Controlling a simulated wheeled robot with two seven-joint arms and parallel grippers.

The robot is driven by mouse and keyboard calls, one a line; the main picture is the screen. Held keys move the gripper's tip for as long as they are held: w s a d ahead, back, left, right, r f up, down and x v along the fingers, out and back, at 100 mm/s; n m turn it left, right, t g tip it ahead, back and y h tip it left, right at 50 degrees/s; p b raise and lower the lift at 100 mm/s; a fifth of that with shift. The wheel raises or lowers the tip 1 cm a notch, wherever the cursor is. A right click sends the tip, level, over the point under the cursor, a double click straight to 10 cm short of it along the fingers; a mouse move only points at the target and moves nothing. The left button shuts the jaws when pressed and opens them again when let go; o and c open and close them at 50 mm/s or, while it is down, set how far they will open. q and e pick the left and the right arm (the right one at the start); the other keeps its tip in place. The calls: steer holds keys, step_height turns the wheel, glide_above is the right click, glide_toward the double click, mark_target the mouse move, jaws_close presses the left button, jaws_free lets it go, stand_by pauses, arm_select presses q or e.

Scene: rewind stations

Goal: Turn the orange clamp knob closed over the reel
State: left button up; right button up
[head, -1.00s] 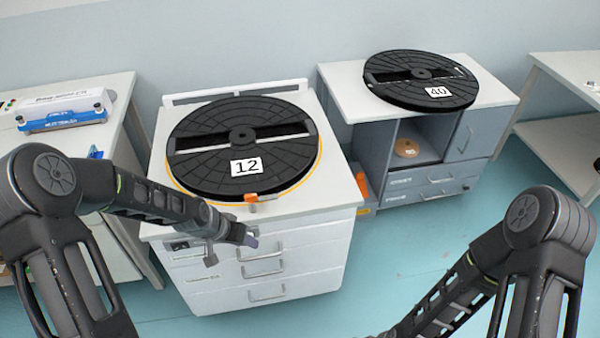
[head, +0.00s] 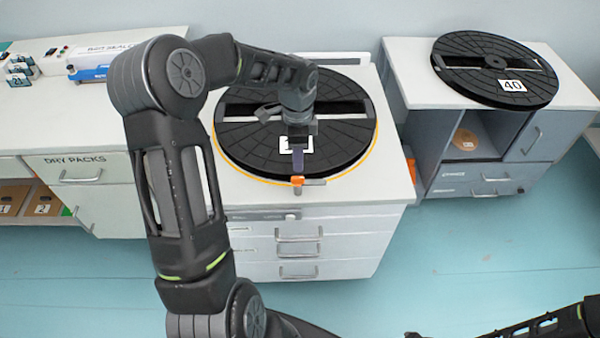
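The orange clamp knob (head: 297,181) is at the front edge of the station, by the rim of the black reel (head: 345,150). The reel lies flat on the white cabinet top (head: 392,180), with an orange ring showing at its edge. My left gripper (head: 298,162) is above the front of the reel, pointing down. It covers part of the reel's number label, and its tips are just behind the knob in the picture. Whether they touch the knob, and how far apart they are, I cannot tell. My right gripper is out of view; only part of that arm shows at bottom right.
A second reel (head: 478,88) labelled 40 lies on the grey cabinet (head: 408,82) to the right. A white counter (head: 60,115) with a sealer (head: 100,63) and small boxes stands at left. Open floor (head: 470,265) lies in front of the cabinets.

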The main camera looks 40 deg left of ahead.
mark_target(298, 177)
arm_select(q)
step_height(298, 177, down, 8)
steer(key=shift+r+p, duration=0.1)
steer(key=shift+p, duration=0.55)
steer(key=shift+c, duration=0.4)
jaws_close()
stand_by(0.8)
